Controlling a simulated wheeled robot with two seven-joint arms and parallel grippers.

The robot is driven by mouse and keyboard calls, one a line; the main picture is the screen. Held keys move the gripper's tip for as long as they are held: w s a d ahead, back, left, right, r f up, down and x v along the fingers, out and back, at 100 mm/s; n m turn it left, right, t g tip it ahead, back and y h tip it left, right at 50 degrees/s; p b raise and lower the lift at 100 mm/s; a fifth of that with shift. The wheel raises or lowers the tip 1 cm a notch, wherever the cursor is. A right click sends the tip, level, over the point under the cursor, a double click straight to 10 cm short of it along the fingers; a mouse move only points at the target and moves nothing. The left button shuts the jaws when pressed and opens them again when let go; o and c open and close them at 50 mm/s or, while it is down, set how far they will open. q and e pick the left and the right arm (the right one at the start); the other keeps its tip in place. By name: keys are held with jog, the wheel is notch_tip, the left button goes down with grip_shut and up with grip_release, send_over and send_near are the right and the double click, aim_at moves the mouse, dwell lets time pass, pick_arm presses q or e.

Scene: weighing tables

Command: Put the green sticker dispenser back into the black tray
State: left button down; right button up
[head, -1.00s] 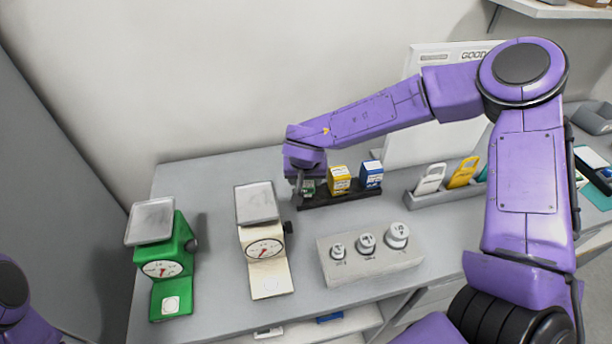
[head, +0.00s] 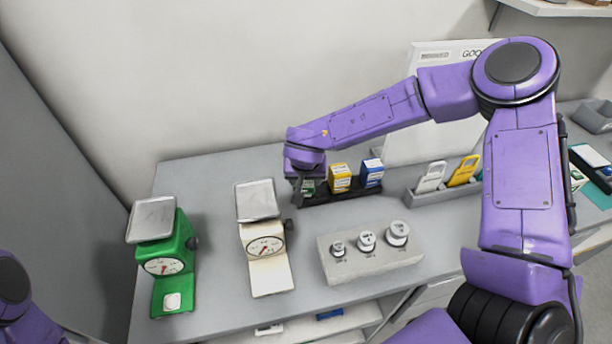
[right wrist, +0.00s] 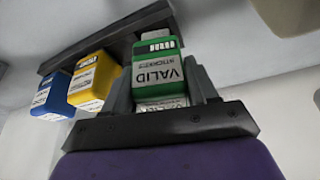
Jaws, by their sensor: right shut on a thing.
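The green sticker dispenser (right wrist: 158,72), with a white label reading VALID, is between the fingers of my right gripper (right wrist: 165,90) in the right wrist view. In the head view the dispenser (head: 308,187) shows only in part under my right gripper (head: 304,190), at the left end of the black tray (head: 340,196). In the right wrist view the dispenser lines up with the end of the tray (right wrist: 118,38); I cannot tell whether it rests on the tray floor. My left gripper is out of view; only a bit of my left arm shows.
A yellow dispenser (head: 340,178) and a blue dispenser (head: 371,173) stand in the tray. A white scale (head: 265,250), a green scale (head: 168,262) and a block with weights (head: 370,262) stand in front. A grey holder (head: 425,196) with tags is at right.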

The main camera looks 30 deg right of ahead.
jog(key=shift+f+b, duration=0.3)
jog(key=shift+f, duration=0.6)
jog(key=o, duration=1)
jog(key=v, duration=1)
jog(key=shift+s+r+b, duration=0.15)
jog(key=shift+r+b, duration=0.1)
jog(key=shift+b, duration=0.1)
